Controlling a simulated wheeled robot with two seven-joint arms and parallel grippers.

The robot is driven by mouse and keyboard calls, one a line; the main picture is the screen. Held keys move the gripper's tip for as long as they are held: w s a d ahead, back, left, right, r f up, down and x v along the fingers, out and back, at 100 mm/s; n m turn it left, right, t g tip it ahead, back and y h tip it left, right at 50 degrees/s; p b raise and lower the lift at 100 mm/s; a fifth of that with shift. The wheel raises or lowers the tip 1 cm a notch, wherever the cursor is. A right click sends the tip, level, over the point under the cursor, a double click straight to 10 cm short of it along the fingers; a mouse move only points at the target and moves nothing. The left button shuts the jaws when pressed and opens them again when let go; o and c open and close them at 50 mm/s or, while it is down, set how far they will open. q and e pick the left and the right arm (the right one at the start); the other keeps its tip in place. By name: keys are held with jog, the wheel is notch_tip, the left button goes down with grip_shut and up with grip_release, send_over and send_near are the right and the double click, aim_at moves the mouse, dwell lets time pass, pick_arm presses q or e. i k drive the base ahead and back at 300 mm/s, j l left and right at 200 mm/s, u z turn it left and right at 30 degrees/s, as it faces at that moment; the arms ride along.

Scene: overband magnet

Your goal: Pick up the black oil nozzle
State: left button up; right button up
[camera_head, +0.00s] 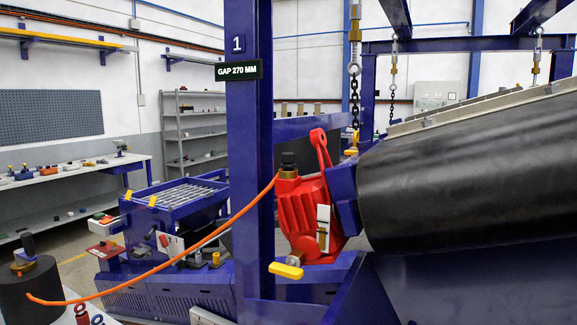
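A black cylindrical piece (288,160), which looks like the oil nozzle, stands upright in a brass collar (288,174) on top of the red gear housing (305,208). An orange hose (180,257) reaches up to this collar from a dark drum (35,290) at the lower left. A second dark upright piece (28,246) stands on brass-coloured fittings on the drum's top; I cannot tell exactly what it is. Neither of my grippers is in view.
A blue post (249,150) stands just left of the housing, and the hose passes by it. A large black conveyor belt (470,180) fills the right. A yellow handle (286,270) sits below the housing. A workbench (60,180) stands at the far left.

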aim_at(287, 159)
jog(key=j+u, duration=0.55)
jog(key=u, duration=0.3)
jog(key=i+j+u, duration=0.15)
jog(key=u, duration=0.25)
jog(key=j+z, duration=0.1)
jog(key=z, duration=1.45)
